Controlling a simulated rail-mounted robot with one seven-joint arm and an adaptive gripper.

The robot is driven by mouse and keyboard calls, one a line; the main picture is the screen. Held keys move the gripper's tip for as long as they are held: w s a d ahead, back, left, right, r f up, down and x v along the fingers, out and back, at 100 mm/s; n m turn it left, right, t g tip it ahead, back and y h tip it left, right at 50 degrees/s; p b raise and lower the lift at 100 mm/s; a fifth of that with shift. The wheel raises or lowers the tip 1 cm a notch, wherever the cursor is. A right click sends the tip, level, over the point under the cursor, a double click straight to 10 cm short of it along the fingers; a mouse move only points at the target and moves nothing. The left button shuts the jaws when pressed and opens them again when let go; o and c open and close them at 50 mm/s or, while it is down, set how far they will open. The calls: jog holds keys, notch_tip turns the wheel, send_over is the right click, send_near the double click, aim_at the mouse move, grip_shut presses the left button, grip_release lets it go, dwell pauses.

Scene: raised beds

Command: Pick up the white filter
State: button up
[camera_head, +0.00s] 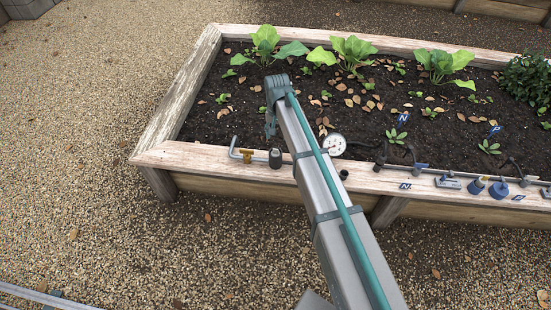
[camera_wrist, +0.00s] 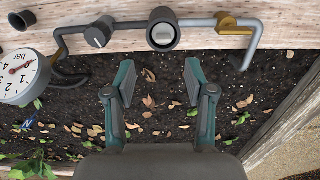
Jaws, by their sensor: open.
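In the head view my gripper (camera_head: 270,122) hangs over the bed near the front rim.
A white pressure gauge (camera_head: 334,144) stands right of the housing, and a brass-coloured valve (camera_head: 246,155) is left of it. A small loose dark cup (camera_head: 343,174) lies on the rim (camera_head: 200,157). Seedlings and several blue fittings are farther right. Soil below the gripper is mostly clear.

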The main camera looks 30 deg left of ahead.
jog(key=f, duration=0.8)
jog(key=shift+s+a+f, duration=0.1)
jog(key=shift+a+f, duration=0.15)
jog(key=shift+f, duration=0.15)
grip_shut()
jog(key=shift+r, duration=0.15)
notch_tip(320, 180, up, 13)
jog(key=p, duration=0.3)
jog(key=shift+r, duration=0.15)
dwell(0.6)
